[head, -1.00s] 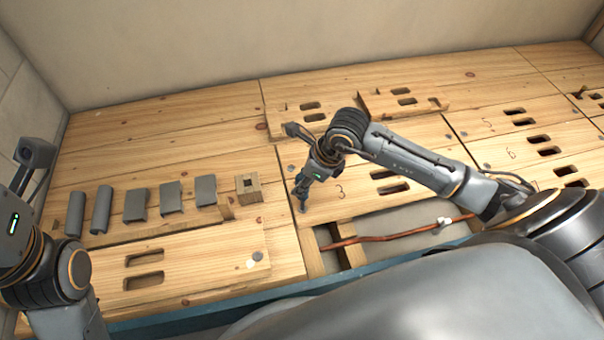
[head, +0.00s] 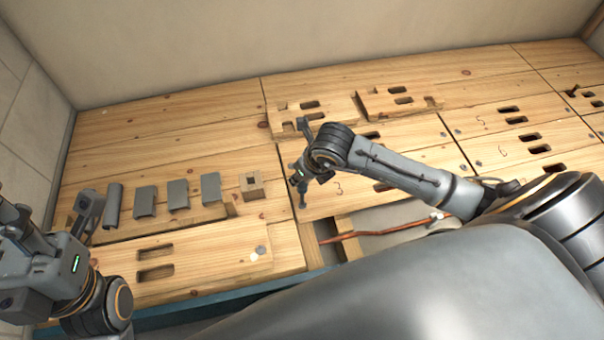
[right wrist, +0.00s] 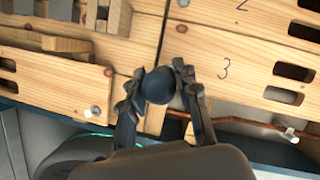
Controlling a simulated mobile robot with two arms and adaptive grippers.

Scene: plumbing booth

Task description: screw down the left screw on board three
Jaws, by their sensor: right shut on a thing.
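Board three (head: 345,205), marked "3", lies in the middle of the floor and also shows in the right wrist view (right wrist: 245,85). A small grey screw head (right wrist: 182,57) sits at its left end; I cannot tell how deep it sits. My right gripper (head: 301,200) points down over the board's left end. In the right wrist view its fingers are shut around a dark, round-topped tool (right wrist: 158,85), just lower left of the screw head. The tool's lower end is hidden. My left gripper (head: 90,205) is at the far left, above the planks; its jaw opening is unclear.
Several grey pieces (head: 178,193) stand in a row at left beside a small wooden block (head: 252,186). A slotted loose board (head: 190,262) lies in front of them. A copper pipe (head: 385,231) crosses the open gap before board three. Notched wood pieces (head: 398,100) lie behind.

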